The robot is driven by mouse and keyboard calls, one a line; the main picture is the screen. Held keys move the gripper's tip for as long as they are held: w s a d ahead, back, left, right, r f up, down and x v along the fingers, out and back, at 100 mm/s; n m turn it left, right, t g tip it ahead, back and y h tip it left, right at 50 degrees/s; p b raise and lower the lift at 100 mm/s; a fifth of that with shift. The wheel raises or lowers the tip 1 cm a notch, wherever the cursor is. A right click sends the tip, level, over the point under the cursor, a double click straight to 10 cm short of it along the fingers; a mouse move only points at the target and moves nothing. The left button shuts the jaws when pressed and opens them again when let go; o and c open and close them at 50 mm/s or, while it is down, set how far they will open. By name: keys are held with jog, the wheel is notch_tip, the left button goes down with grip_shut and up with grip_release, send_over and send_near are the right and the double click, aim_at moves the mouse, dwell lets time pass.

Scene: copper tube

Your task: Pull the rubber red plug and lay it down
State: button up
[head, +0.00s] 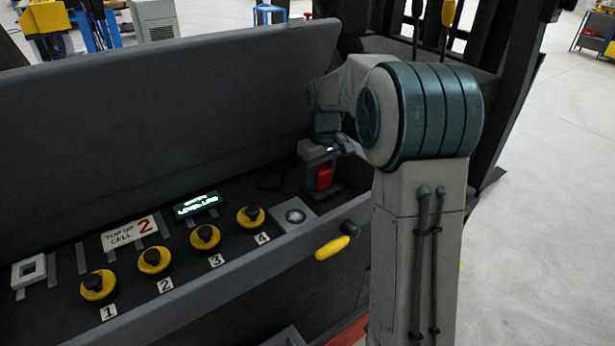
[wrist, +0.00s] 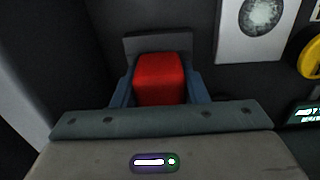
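The red rubber plug (head: 324,179) is a small block at the right end of the dark panel, just above a dark base (head: 322,193). In the wrist view the plug (wrist: 160,79) sits between the two blue-grey fingers of my gripper (wrist: 160,92), which press close against both its sides. A dark grey block (wrist: 158,43) shows right behind it. In the head view my gripper (head: 322,165) points down over the plug from above. The plug's underside is hidden, and I cannot tell whether it is still seated in the base.
Several yellow-and-black knobs (head: 205,237) numbered 1 to 4 line the panel. A yellow handle (head: 332,247) hangs at the panel's front edge. A raised dark lid (head: 180,110) stands behind.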

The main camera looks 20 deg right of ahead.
aim_at(321, 167)
jog(key=c, duration=0.4)
jog(key=shift+r+p, duration=2.5)
jog(key=shift+r, duration=0.55)
jog(key=shift+c, duration=0.2)
jog(key=w+a+p, duration=0.2)
jog(key=w+a, duration=0.1)
jog(key=a, duration=0.5)
jog(key=shift+w+a+p, duration=0.25)
jog(key=shift+a+p, duration=0.05)
jog(key=shift+p, duration=0.1)
jog(key=shift+f, duration=0.15)
dwell(0.3)
jog(key=shift+d+f+b, duration=0.1)
jog(key=shift+f+b, duration=1.9)
jog(key=shift+f, duration=1.2)
jog(key=shift+f, duration=0.1)
